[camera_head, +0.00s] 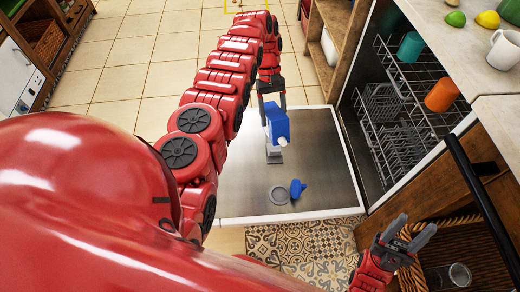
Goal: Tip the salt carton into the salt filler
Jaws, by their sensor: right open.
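The blue and white salt carton (278,124) is above the open dishwasher door. My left gripper (271,100) is at its top, with dark fingers that appear closed on it. A pale part shows at the carton's lower end, just above a small grey fitting (274,157) on the door. A round grey ring (279,195) and a small blue piece (297,188) lie nearer on the door. I cannot tell for certain which of these is the salt filler. My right gripper (416,226) is open and empty at the lower right.
The lowered dishwasher door (320,170) is otherwise mostly bare. The racks (405,110) inside hold a teal cup (411,47) and an orange cup (441,95). A counter (465,70) with a white mug (505,49) is at right. A wicker basket with a glass (458,275) is below.

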